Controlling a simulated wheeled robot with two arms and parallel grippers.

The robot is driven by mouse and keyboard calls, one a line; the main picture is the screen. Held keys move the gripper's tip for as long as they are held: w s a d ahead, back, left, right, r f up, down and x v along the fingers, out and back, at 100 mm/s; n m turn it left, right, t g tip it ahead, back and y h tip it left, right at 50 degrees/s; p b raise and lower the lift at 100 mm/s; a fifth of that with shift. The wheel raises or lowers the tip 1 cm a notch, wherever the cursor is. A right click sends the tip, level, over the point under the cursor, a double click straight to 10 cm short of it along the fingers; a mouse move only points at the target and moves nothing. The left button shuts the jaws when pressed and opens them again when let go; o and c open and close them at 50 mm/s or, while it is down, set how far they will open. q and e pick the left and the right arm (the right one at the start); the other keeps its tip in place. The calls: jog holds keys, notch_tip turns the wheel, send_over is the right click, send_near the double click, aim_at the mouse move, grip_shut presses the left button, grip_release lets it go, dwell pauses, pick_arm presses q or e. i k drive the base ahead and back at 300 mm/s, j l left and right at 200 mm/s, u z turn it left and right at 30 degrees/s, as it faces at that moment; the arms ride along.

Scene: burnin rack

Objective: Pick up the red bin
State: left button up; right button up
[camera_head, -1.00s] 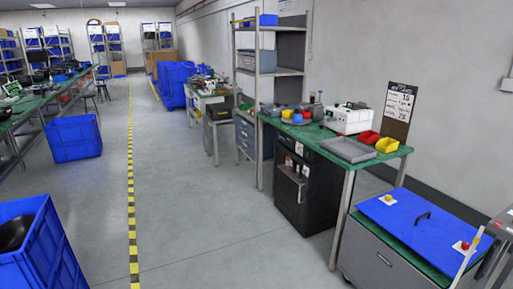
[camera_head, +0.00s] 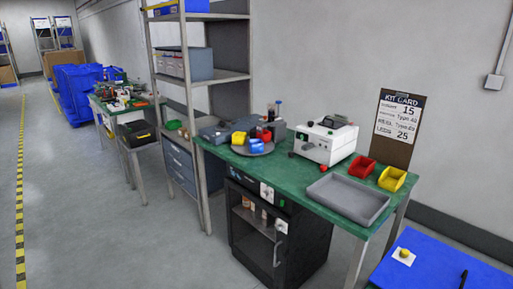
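A small red bin (camera_head: 362,167) sits on the green-topped workbench (camera_head: 290,182), toward its right back edge. It stands between the white machine (camera_head: 325,140) and a yellow bin (camera_head: 392,178), with the grey tray (camera_head: 348,198) in front of it. A smaller red item (camera_head: 264,134) is among the coloured pieces on a round grey stand (camera_head: 256,149) further left on the bench. Neither of my grippers shows in the head view.
A kit card board (camera_head: 397,128) stands behind the bins. A grey shelving rack (camera_head: 198,110) rises at the bench's left. A black cabinet (camera_head: 262,240) is under the bench. A blue-topped unit (camera_head: 440,265) stands at front right. Open floor (camera_head: 90,210) lies left.

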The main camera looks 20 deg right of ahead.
aim_at(361, 167)
jog(key=i+j+z, duration=0.1)
jog(key=i+z, duration=0.3)
jog(key=i+j+z, duration=0.35)
jog(key=i, duration=0.2)
jog(key=i+j+z, duration=0.4)
jog(key=i+l, duration=0.05)
jog(key=l, duration=0.05)
